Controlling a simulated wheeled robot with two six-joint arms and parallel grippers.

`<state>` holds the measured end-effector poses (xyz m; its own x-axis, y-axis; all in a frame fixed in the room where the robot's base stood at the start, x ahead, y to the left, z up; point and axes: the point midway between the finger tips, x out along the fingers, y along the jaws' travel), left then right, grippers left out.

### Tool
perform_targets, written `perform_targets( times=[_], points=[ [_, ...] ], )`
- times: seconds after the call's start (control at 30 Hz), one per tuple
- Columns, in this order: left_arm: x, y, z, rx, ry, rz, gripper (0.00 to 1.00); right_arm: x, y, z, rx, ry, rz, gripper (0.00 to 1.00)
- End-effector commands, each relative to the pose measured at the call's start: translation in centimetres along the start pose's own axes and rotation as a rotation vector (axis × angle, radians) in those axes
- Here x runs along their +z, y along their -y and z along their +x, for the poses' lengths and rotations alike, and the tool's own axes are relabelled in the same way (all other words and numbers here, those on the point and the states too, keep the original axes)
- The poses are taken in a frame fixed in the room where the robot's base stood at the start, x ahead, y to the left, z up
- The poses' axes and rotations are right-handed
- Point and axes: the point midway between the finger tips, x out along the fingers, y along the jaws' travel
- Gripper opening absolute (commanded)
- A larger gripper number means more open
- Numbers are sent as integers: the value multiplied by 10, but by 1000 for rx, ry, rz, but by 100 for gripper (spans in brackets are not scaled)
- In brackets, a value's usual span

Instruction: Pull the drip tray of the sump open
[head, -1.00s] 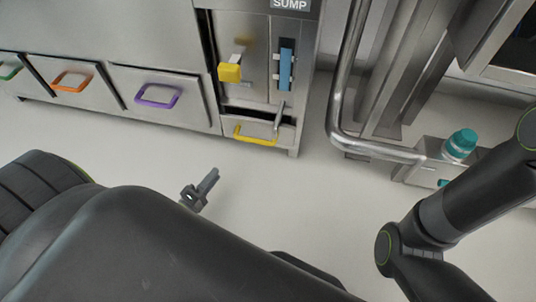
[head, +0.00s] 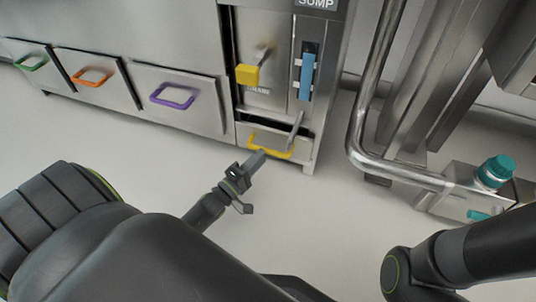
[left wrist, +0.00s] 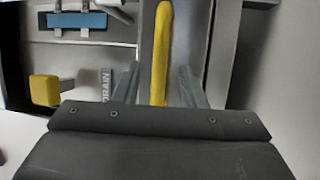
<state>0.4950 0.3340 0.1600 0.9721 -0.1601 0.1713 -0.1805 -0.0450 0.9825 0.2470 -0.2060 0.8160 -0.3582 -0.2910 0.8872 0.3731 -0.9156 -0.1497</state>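The sump's drip tray (head: 303,150) is the low metal front at the bottom of the SUMP cabinet, with a dark gap above it. Its yellow handle (head: 281,154) runs along the front. My left gripper (head: 257,160) is at the left part of this handle. In the left wrist view, the two fingers of my left gripper (left wrist: 158,88) stand apart, with the yellow handle (left wrist: 161,50) running between them. Touch cannot be made out. My right arm (head: 450,260) shows at the right, but its gripper is out of view.
Above the tray are a yellow drain lever (head: 247,75), a blue-handled valve (head: 307,75) and a grey lever (head: 296,128). Drawers with purple (head: 172,97), orange and green handles are to the left. A bent metal pipe (head: 365,155) stands to the right. The floor in front is clear.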

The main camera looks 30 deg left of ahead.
Motion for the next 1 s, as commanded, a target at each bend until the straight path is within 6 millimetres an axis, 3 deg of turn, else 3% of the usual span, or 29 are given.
perform_targets(
  times=[0.1,0.3,0.67,0.93,1.0],
  points=[
    [0,3,22,3,0,0,38,-4,-2,-11,8,8,3,36],
    [0,1,43,1,0,0,38,-6,-3,-18,16,14,6,36],
    [0,0,47,-1,-1,0,38,-7,-2,-15,27,7,18,36],
    [0,0,47,-1,-1,0,2,-7,-1,-14,24,6,18,36],
    [0,0,47,-1,-1,0,0,-7,-1,-14,23,6,17,36]
  ],
)
